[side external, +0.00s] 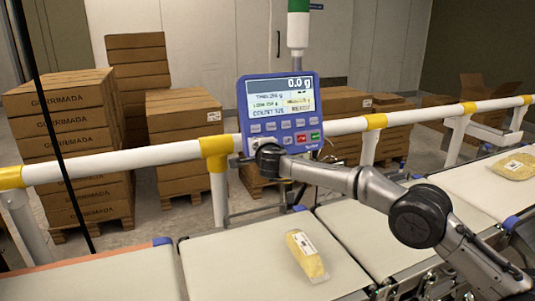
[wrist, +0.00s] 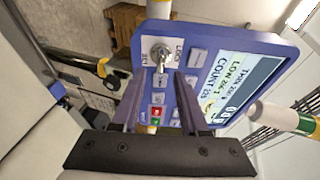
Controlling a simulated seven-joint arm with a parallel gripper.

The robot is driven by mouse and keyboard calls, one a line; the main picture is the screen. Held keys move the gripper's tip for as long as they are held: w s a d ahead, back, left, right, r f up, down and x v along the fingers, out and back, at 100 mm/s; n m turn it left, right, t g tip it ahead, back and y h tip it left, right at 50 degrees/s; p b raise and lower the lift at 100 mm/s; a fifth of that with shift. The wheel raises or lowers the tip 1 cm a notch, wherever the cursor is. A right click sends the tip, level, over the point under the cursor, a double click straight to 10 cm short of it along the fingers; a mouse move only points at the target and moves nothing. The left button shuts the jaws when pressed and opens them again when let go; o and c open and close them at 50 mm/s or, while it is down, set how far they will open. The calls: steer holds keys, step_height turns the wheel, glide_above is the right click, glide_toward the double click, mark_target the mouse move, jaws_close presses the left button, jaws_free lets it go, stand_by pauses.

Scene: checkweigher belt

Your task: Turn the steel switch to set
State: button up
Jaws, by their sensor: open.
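The steel switch (wrist: 160,52) is a shiny round part on a white plate at the corner of the blue weigher panel (wrist: 213,40). The plate reads "LOCK" on its right and "SET" on its left in the wrist view. I cannot tell clearly which label the switch points at. My gripper (wrist: 159,77) is open, its two dark fingers on either side of the line to the switch; whether they reach around it is unclear. In the side view my gripper (side external: 266,158) is at the lower left corner of the blue panel (side external: 244,110) and hides the switch.
The panel's display (side external: 281,96) reads 0.0 g, with buttons below it. A white rail (side external: 115,160) with yellow joints runs behind the belts. A yellow food pack (side external: 306,256) lies on the near belt (side external: 230,265). Stacked cartons (side external: 60,115) stand behind the rail.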

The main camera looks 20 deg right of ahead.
steer(key=v, duration=1.2)
steer(key=shift+s, duration=0.3)
steer(key=shift+r, duration=0.1)
